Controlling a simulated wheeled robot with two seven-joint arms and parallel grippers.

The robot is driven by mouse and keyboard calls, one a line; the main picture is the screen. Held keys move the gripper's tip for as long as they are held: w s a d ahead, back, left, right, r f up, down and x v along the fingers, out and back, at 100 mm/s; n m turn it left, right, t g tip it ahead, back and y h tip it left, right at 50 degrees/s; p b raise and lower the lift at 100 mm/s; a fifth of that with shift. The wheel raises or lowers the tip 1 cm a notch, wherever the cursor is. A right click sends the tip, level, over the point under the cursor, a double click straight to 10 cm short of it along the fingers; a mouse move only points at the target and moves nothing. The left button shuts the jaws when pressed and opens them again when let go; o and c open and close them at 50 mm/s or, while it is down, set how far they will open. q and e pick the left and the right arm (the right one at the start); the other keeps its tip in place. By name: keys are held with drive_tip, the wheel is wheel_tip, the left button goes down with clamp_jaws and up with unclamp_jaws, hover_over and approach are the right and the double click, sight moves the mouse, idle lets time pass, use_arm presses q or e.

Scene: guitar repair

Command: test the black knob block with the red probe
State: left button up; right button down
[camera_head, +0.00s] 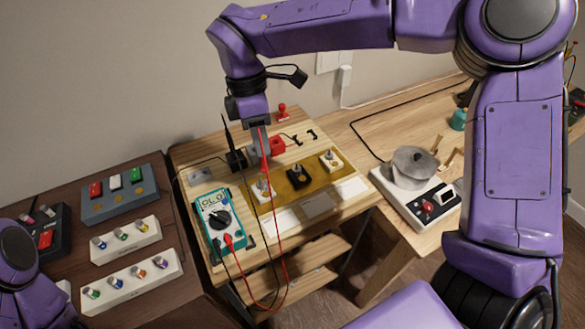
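The black knob block (300,176) sits on the yellow-brown mat (281,189) on the wooden bench, between two white knob blocks (262,189) (331,160). My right gripper (262,150) points down behind the white block on the left, apart from the black block. It appears shut on the slim red probe (264,138), whose red lead hangs down in front of the bench. The probe's tip is hard to make out. A teal multimeter (219,220) lies at the bench's left front. My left gripper is out of view; only part of that arm shows at lower left.
A red holder (278,146) stands right of my gripper. A black holder (237,160) with an upright black probe stands left of it. Trays of coloured knobs (131,280) fill the dark left table.

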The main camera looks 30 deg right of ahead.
drive_tip(key=d, duration=0.9)
drive_tip(key=x, duration=0.2)
drive_tip(key=w+x, duration=0.1)
drive_tip(key=x, duration=0.2)
drive_tip(key=shift+f, duration=0.2)
drive_tip(key=shift+a, duration=0.1)
drive_tip(key=shift+b, duration=0.3)
drive_tip(key=shift+f+b, duration=0.6)
drive_tip(key=shift+b, duration=0.1)
idle(3.1)
drive_tip(key=shift+r, duration=0.1)
drive_tip(key=shift+s+p+v, duration=0.2)
drive_tip(key=shift+p+v, duration=0.4)
drive_tip(key=shift+v, duration=0.35)
drive_tip(key=shift+s+p+v, duration=0.2)
drive_tip(key=shift+p+v, duration=0.45)
drive_tip(key=shift+v, duration=0.3)
drive_tip(key=shift+s+p+v, duration=0.2)
drive_tip(key=shift+p+v, duration=0.4)
drive_tip(key=shift+v, duration=0.35)
